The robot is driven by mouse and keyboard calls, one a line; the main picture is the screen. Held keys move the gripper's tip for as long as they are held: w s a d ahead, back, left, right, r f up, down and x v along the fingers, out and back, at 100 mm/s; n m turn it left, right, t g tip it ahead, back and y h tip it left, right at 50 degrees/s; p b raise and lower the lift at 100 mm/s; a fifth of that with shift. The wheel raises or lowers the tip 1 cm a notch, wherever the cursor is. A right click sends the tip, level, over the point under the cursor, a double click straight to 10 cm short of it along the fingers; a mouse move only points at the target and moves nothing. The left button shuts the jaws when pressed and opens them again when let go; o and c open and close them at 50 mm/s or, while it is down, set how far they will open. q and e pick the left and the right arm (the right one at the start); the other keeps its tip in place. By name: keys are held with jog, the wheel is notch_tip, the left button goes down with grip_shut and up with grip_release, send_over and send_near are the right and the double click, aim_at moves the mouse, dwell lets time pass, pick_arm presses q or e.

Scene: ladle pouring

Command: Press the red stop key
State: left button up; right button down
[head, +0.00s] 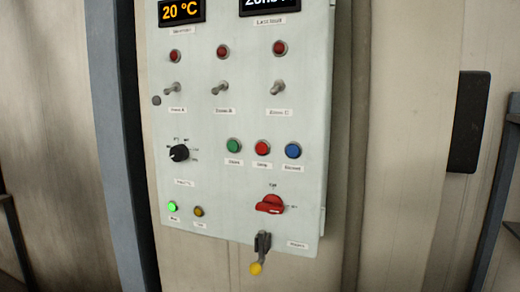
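The red stop key (262,148) is a round red button in the middle row of a pale control panel (215,180). It sits between a green button (233,146) on its left and a blue button (292,150) on its right. A small label lies under it, too blurred to read with certainty. Nothing covers the red key. Neither of my grippers shows in the head view.
Above are three red lamps (223,51), three toggle switches (220,89) and a 20 °C display (181,11). The space before the panel looks clear.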

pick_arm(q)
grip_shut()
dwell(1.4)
